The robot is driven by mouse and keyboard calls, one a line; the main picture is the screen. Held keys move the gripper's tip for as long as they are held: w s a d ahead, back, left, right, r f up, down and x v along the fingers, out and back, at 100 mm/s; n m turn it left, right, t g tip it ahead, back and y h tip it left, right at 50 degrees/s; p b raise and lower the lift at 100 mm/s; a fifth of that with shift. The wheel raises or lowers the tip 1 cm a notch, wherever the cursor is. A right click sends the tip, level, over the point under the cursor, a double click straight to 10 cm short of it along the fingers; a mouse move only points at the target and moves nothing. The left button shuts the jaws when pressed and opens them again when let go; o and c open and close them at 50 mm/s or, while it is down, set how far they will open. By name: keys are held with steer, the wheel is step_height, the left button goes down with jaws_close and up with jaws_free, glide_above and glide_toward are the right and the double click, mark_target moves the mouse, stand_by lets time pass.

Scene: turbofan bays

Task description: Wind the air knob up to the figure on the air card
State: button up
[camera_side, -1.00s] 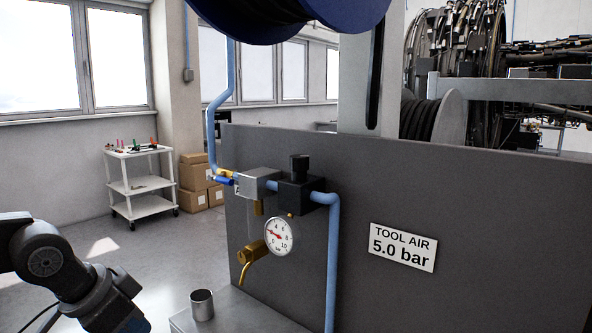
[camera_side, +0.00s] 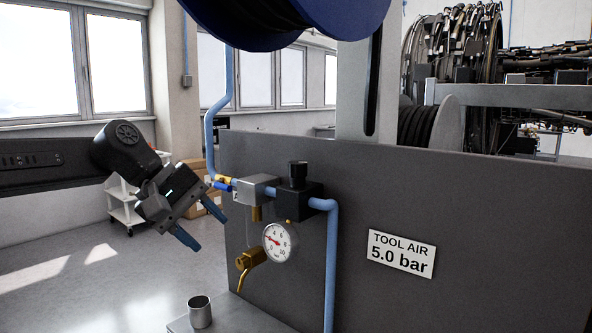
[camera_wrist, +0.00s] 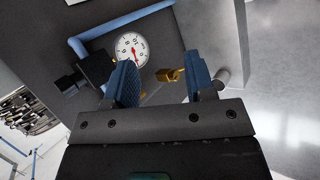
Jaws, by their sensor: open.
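The air knob (camera_side: 298,174) is a black knob on top of the black regulator block (camera_side: 299,199), fixed to a dark grey panel. The air gauge (camera_side: 278,242) below it is a white dial with a red needle, pointing to the left, near the low figures. The air card (camera_side: 401,253) on the panel reads "TOOL AIR 5.0 bar". My gripper (camera_side: 205,233) is open and empty, left of the regulator and apart from it. In the wrist view, the blue fingers (camera_wrist: 160,82) stand apart, with the gauge (camera_wrist: 132,50) beyond them and the black regulator block (camera_wrist: 98,67) to the left.
A blue pipe (camera_side: 332,265) runs down right of the regulator. A grey filter block (camera_side: 257,187) and a brass valve (camera_side: 250,258) sit on its left. A metal cup (camera_side: 199,312) stands on the ledge below. A blue reel (camera_side: 290,15) hangs overhead.

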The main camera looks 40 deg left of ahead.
steer(key=shift+o, duration=0.2)
steer(key=w+a+r+n+t+h, duration=0.1)
steer(key=w+a+r+n+h, duration=0.1)
steer(key=w+r+n, duration=0.4)
steer(key=shift+w+a+n, duration=0.4)
steer(key=shift+w+a, duration=0.2)
steer(key=shift+w, duration=0.15)
steer(key=n+t+h, duration=0.3)
steer(key=n, duration=0.4)
glide_toward(296, 162)
steer(key=x, duration=1)
steer(key=shift+d, duration=0.2)
steer(key=c, duration=0.6)
